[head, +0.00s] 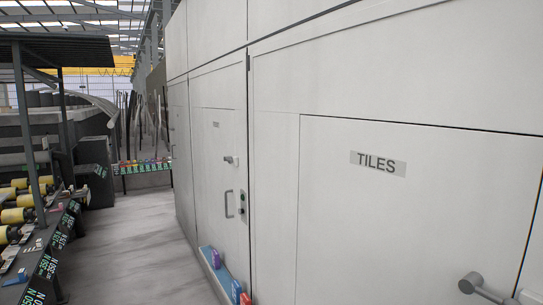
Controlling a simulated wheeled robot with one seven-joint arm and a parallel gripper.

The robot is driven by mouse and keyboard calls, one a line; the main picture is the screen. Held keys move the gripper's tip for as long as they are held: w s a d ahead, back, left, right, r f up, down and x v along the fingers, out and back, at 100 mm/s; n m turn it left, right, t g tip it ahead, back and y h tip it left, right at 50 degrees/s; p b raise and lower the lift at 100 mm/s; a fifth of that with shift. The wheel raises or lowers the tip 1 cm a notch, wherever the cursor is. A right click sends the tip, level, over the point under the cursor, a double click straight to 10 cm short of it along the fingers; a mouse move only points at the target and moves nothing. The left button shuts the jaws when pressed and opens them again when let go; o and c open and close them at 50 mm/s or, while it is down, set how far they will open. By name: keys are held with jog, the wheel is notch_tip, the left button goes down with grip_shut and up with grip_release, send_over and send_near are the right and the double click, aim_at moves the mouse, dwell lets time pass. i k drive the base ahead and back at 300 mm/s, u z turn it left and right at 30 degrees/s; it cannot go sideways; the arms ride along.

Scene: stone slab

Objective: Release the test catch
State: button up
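No part marked as the test catch can be made out. A pale door labelled TILES (378,164) fills the right side of the head view. A grey lever handle (483,289) sticks out at its lower right, partly cut off by the bottom edge. Farther left is a narrower closed door (217,185) with a small lever-like fitting (231,160), an upright pull handle (229,204) and small dark round fittings beside that. Its label is too small to read. My gripper is not in view.
Blue, purple and red objects (217,258) sit on a low ledge at the wall's foot. A dark rack (47,267) with yellow rollers lines the left. A clear grey floor aisle (150,235) runs between, toward a low table (145,166) with colourful items.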

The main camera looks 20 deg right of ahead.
aim_at(229, 158)
jog(key=z, duration=0.15)
jog(key=i, duration=1.3)
jog(key=u, duration=0.55)
jog(key=i, duration=1.8)
jog(key=u, duration=0.25)
